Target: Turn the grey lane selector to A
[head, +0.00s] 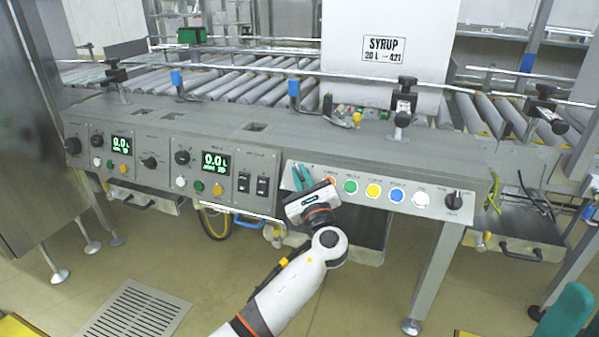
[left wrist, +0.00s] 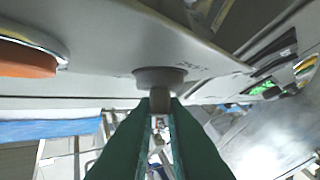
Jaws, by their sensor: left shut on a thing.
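The grey lane selector (left wrist: 160,78) shows in the left wrist view as a round grey base on the panel with a small grey grip standing out from it. My left gripper (head: 302,176) is at the left end of the right-hand button panel (head: 300,160). In the left wrist view its teal fingers (left wrist: 159,108) are shut on the selector's grip. In the head view the fingers and hand hide the selector. Small lettering beside the base is too blurred to read, so I cannot tell which position it points to. My right gripper is not in view.
An orange button (left wrist: 27,60) sits close beside the selector. Green (head: 351,187), yellow (head: 373,191) and blue (head: 397,194) buttons follow to the right, then a black knob (head: 453,200). A white syrup box (head: 385,50) stands above, behind the console.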

